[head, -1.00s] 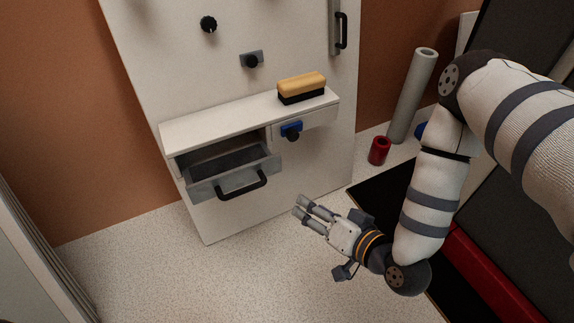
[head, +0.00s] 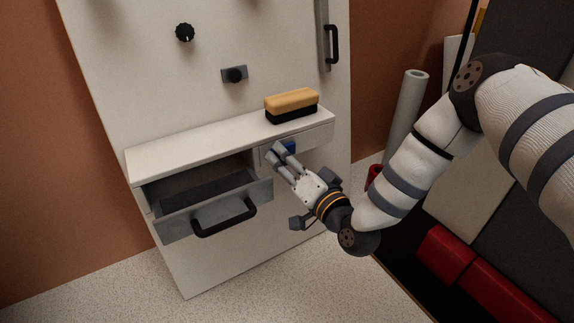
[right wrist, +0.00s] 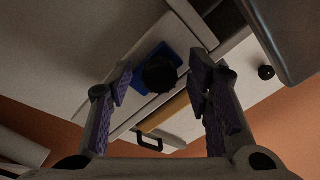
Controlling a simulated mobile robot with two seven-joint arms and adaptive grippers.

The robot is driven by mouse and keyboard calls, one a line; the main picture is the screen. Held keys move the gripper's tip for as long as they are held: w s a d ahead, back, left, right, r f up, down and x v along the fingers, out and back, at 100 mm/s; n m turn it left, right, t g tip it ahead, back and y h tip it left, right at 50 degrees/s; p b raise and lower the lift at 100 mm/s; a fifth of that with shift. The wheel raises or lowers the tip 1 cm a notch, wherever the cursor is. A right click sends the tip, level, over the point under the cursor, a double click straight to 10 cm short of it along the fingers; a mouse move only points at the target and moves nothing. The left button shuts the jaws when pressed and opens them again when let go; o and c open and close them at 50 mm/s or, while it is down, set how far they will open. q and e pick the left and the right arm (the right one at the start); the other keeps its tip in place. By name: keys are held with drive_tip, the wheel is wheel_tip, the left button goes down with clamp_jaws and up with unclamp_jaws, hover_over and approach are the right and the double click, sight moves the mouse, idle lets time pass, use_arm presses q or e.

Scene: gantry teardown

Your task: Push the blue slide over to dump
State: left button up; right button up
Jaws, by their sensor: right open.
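The blue slide (head: 289,147) sits on the front of the white shelf unit, right of the open drawer. In the right wrist view the blue slide (right wrist: 150,66) carries a round black knob (right wrist: 161,74). My right gripper (head: 278,152) is in front of the slide and partly hides it in the head view. Its fingers (right wrist: 160,85) are open, with the knob showing between them; I cannot tell whether they touch it. My left gripper is not in view.
A grey drawer (head: 215,210) with a black handle stands pulled out left of my right gripper. A yellow and black brush (head: 292,105) lies on the shelf top (head: 200,145) above the slide. A red cup (head: 374,173) and a grey tube (head: 406,110) stand at the right.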

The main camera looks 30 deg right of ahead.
clamp_jaws()
drive_tip(key=d+p, duration=0.1)
drive_tip(key=d, duration=0.3)
drive_tip(key=shift+d, duration=0.25)
unclamp_jaws()
